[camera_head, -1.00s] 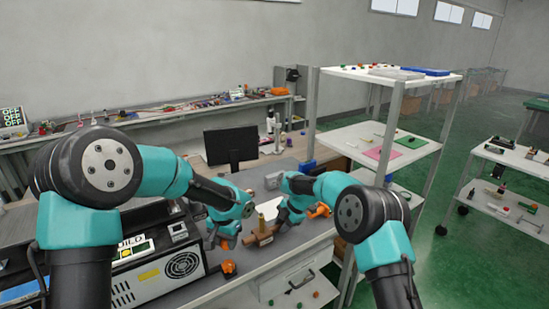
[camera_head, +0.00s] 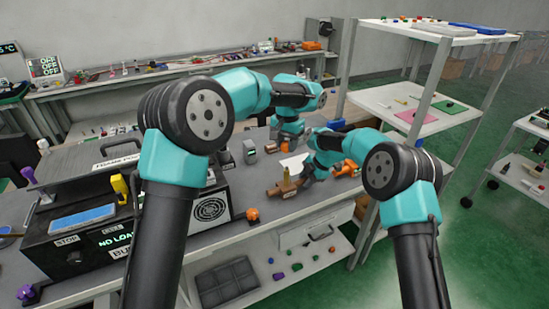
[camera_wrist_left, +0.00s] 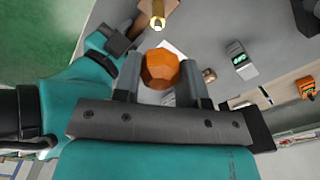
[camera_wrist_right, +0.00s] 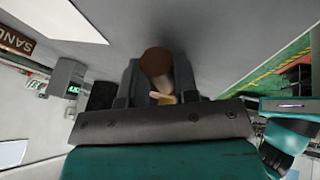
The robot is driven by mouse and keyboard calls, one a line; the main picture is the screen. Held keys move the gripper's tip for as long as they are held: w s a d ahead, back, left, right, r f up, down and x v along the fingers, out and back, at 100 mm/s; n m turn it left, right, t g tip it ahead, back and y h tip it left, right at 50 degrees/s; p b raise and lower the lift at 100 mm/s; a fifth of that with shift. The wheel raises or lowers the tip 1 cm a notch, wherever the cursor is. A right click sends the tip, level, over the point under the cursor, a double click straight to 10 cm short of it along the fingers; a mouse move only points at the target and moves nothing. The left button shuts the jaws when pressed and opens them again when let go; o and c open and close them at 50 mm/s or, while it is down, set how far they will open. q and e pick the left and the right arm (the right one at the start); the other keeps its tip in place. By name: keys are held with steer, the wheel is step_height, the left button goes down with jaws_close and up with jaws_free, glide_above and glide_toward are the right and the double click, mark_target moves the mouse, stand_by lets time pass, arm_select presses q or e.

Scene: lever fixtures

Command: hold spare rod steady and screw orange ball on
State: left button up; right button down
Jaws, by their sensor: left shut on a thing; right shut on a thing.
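The orange ball (camera_wrist_left: 160,70) is faceted and sits between the fingers of my left gripper (camera_wrist_left: 158,82), which is shut on it. In the head view my left gripper (camera_head: 287,143) is above and behind the brown fixture (camera_head: 283,190). The brass-coloured rod (camera_head: 286,177) stands upright on this fixture; its top also shows in the left wrist view (camera_wrist_left: 157,20), apart from the ball. My right gripper (camera_wrist_right: 158,82) is shut on a brown round-ended piece (camera_wrist_right: 157,62) at the fixture. In the head view my right gripper (camera_head: 306,172) is just right of the rod.
An orange knob (camera_head: 252,214) is left of the fixture at the bench front. A black machine (camera_head: 90,235) fills the bench's left. A grey box (camera_head: 250,152) and white sheet (camera_head: 294,164) lie behind the fixture. Orange items (camera_head: 345,167) are to the right.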

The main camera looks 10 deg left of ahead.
arm_select(q)
steer(key=shift+d+r, duration=0.15)
steer(key=shift+r, duration=0.1)
steer(key=shift+f, duration=0.2)
steer(key=shift+f, duration=2.75)
steer(key=shift+f, duration=1.15)
steer(key=o, duration=1)
steer(key=shift+r, duration=0.1)
step_height(320, 180, up, 12)
steer(key=shift+f, duration=0.1)
